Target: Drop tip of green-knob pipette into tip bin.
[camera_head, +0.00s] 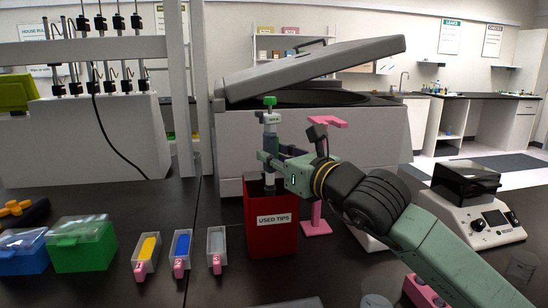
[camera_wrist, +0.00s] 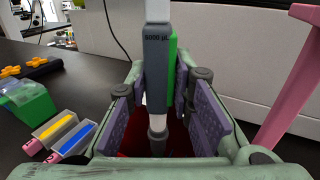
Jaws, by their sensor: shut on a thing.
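The green-knob pipette (camera_head: 270,120) is upright, with its green knob at the top. My gripper (camera_head: 268,158) is shut on the pipette's body. In the wrist view the grey and green pipette body (camera_wrist: 157,80), marked 5000 µL or similar, stands between my two purple finger pads (camera_wrist: 158,118). The red tip bin (camera_head: 271,228), labelled USED TIPS, is directly below the pipette. The pipette's lower end reaches down to the bin's mouth, and the bin's red interior shows under it in the wrist view. I cannot make out the tip itself.
A pink stand (camera_head: 318,195) is just right of the bin. Several narrow trays with yellow, blue and clear contents (camera_head: 182,252) lie left of it, beyond them a green box (camera_head: 84,243). A large grey machine with a raised lid (camera_head: 310,72) is behind. A white device (camera_head: 470,215) stands right.

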